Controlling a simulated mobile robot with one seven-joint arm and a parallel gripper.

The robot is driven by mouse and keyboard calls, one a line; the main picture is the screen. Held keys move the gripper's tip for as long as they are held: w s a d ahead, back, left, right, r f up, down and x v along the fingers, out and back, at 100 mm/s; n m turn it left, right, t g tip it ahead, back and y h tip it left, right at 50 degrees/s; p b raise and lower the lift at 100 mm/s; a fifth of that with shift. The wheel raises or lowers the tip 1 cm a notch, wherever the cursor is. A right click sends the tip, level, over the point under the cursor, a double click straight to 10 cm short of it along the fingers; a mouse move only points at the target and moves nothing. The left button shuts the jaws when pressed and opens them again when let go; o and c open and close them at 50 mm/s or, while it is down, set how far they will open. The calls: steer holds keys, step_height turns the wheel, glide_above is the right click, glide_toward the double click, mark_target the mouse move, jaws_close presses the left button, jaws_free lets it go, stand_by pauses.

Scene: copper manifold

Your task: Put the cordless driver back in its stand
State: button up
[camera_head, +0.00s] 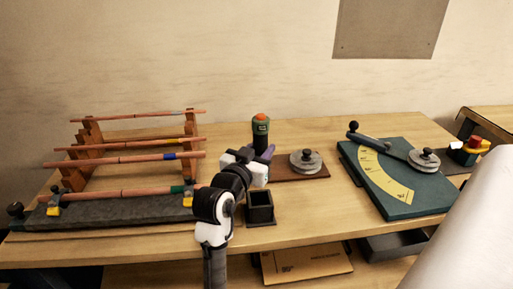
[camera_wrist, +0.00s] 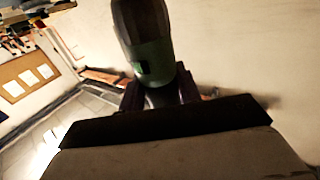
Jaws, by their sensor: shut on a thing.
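The cordless driver (camera_head: 261,130) is dark with a green band and an orange end on top. It stands upright in my gripper (camera_head: 262,164), which is shut on it behind the stand. In the wrist view the driver's green and black body (camera_wrist: 150,55) rises between the fingers of my gripper (camera_wrist: 160,95). The stand (camera_head: 260,208) is a dark, open square box on a flat base near the table's front. Its opening looks empty. The driver is above and behind the stand, apart from it. The driver's lower end is hidden by my gripper and arm.
A brown board with a round grey disc (camera_head: 306,162) lies just right of my gripper. A teal bending plate (camera_head: 400,185) with a lever is farther right. A wooden rack (camera_head: 75,160) with several copper pipes stands left. Bare table lies right of the stand.

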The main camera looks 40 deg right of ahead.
steer(key=shift+f+b, duration=4.8)
steer(key=shift+f, duration=1.15)
steer(key=o, duration=1.1)
steer(key=shift+o, duration=0.3)
steer(key=shift+f, duration=0.1)
steer(key=p+v, duration=0.5)
steer(key=v, duration=0.9)
